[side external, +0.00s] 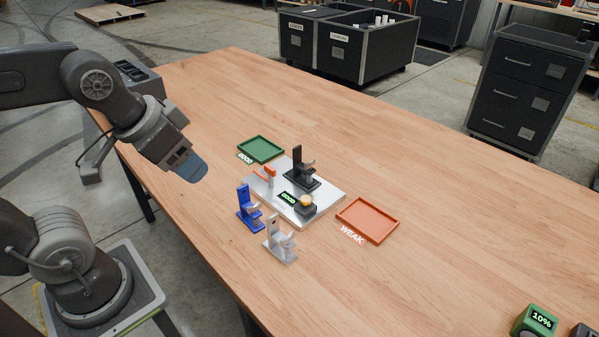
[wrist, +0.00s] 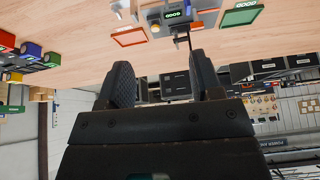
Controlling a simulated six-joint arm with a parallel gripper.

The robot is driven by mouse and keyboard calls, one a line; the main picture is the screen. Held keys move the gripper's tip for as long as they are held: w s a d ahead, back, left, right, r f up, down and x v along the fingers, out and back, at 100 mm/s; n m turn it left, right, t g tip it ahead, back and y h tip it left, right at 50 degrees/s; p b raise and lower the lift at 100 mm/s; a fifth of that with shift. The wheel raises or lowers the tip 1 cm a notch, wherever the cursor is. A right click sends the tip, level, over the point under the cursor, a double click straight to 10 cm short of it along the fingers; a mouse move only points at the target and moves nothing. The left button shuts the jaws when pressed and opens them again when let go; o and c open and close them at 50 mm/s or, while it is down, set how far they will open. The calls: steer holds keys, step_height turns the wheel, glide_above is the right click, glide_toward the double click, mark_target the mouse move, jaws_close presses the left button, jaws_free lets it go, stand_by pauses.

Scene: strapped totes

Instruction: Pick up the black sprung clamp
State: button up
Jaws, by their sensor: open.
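The black sprung clamp (side external: 299,174) stands upright on the silver plate (side external: 322,197), toward its back. In the wrist view, a dark shape near the plate at the top may be this clamp, but it is too small to be sure. My gripper (side external: 190,168) hangs above the left part of the table, to the left of the plate and apart from the clamp. In the wrist view my gripper (wrist: 160,62) has its two dark fingers spread wide, with nothing between them.
A blue clamp (side external: 246,213) and a light grey clamp (side external: 280,245) stand in front of the plate. The plate also bears an orange-topped part, a GOOD display (side external: 288,198) and a yellow button. A green tray (side external: 261,148) lies behind; an orange tray (side external: 367,220) lies right.

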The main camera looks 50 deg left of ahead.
steer(key=w+r+m+g, duration=0.1)
steer(key=w+r+m, duration=0.25)
steer(key=w, duration=0.35)
steer(key=m+g, duration=0.5)
steer(key=m, duration=0.8)
glide_above(298, 163)
step_height(298, 163, down, 7)
step_height(298, 163, down, 14)
steer(key=shift+f, duration=0.1)
jaws_close()
